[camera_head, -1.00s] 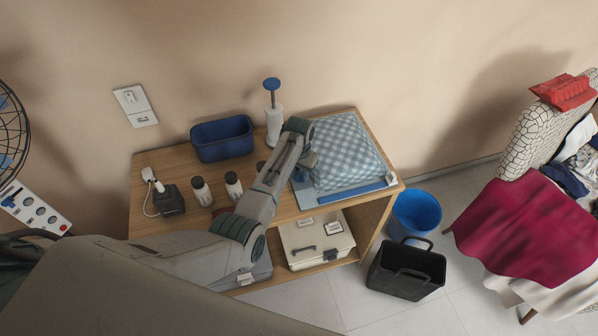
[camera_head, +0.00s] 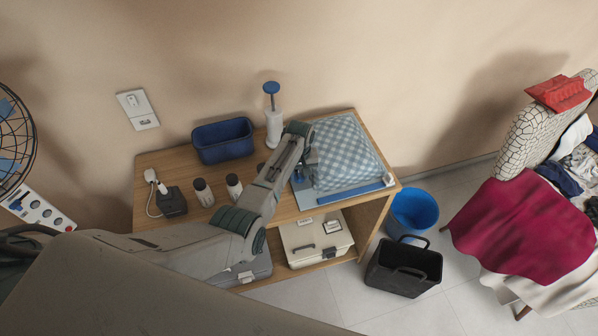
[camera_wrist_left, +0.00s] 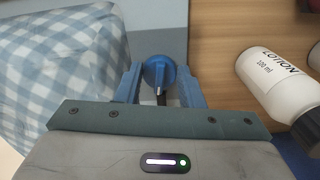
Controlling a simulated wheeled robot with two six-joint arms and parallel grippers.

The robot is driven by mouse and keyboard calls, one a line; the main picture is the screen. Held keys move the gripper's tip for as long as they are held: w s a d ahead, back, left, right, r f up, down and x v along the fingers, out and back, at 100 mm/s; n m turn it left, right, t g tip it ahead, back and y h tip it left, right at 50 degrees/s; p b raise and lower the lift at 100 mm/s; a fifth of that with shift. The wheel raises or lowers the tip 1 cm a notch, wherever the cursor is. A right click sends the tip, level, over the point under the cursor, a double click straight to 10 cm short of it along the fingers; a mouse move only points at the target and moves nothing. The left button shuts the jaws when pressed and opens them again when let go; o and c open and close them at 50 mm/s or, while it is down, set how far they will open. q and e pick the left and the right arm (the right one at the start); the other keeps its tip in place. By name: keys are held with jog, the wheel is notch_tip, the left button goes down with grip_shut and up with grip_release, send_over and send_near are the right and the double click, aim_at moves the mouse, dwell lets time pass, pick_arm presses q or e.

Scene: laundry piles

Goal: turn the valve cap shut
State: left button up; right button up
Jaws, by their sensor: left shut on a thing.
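The blue valve cap (camera_wrist_left: 157,71) shows in the left wrist view at the edge of the bag, between the two blue fingers of my left gripper (camera_wrist_left: 159,82). The gripper is shut on it, and a dark slot or stem shows below the cap's middle. The clear-edged bag with blue checkered fabric (camera_head: 343,152) lies on the right of the wooden table. In the head view my left arm reaches over the table to the bag's left edge, and its wrist hides the cap. My right gripper is in neither view.
A white lotion bottle (camera_wrist_left: 270,84) is close right of the gripper. A pump with a blue handle (camera_head: 272,117), a blue bin (camera_head: 223,140), small bottles (camera_head: 203,192) and a charger (camera_head: 171,203) share the wooden table (camera_head: 148,172). Blue and black buckets stand on the floor.

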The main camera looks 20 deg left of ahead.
aim_at(300, 176)
pick_arm(q)
jog(key=shift+n, duration=0.8)
jog(key=o, duration=0.9)
jog(key=shift+o, duration=0.2)
jog(key=shift+r, duration=0.1)
jog(key=shift+w+r, duration=0.1)
jog(key=shift+r, duration=0.15)
notch_tip(300, 176, up, 10)
jog(key=b, duration=0.2)
